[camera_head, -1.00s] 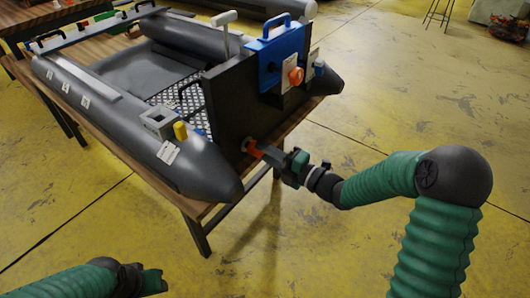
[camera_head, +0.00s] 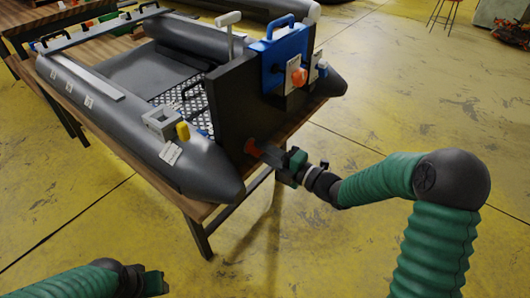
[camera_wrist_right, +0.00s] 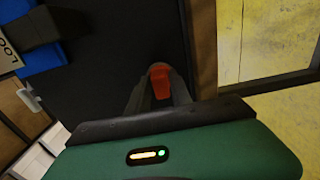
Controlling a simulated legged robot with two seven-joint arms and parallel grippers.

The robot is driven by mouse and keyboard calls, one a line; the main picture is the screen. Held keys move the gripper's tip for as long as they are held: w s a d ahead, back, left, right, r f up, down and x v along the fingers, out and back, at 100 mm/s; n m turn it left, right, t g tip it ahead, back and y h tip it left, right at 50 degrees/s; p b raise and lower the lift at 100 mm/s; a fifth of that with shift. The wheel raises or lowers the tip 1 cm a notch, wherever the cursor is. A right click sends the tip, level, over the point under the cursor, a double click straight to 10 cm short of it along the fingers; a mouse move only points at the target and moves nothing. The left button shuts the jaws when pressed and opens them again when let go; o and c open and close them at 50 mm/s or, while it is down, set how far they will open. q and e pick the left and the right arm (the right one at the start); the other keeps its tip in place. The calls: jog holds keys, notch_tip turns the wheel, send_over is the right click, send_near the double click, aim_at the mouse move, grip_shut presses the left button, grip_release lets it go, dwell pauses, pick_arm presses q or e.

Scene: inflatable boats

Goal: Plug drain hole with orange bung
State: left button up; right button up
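The orange bung (camera_head: 250,146) is at the lower part of the boat's dark transom (camera_head: 232,105), where the drain hole lies. The hole itself is hidden behind the bung. My right gripper (camera_head: 263,151) reaches it from the right. In the right wrist view the bung's orange tab (camera_wrist_right: 161,82) sits between the two grey fingers (camera_wrist_right: 160,92), which look closed on its sides. I cannot tell how deep the bung sits. My left gripper (camera_head: 156,283) is low at the left, away from the boat; its finger gap is unclear.
The grey inflatable boat (camera_head: 75,88) rests on a wooden table (camera_head: 125,160). A blue case-like part (camera_head: 284,50) with an orange knob (camera_head: 298,77) is on the transom above my right gripper. The yellow floor (camera_head: 330,240) around the table's front is clear.

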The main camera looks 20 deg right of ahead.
jog(key=o, duration=0.3)
jog(key=shift+o, duration=0.2)
jog(key=p+v, duration=0.5)
jog(key=v, duration=1.1)
notch_tip(320, 180, down, 7)
jog(key=w+d+m+g+h, duration=0.2)
jog(key=w+m+g+h, duration=0.15)
jog(key=m+h, duration=0.8)
jog(key=s+a+f+m+g, duration=0.1)
jog(key=s+a+m+g, duration=0.3)
jog(key=s+m, duration=0.35)
jog(key=s+a+f+m+g, duration=0.1)
jog(key=s+a+m+g, duration=0.25)
jog(key=s+m, duration=0.45)
notch_tip(320, 180, up, 34)
jog(key=n+p, duration=0.1)
jog(key=p, duration=3.3)
jog(key=shift+s+d+g, duration=0.3)
jog(key=shift+s, duration=0.1)
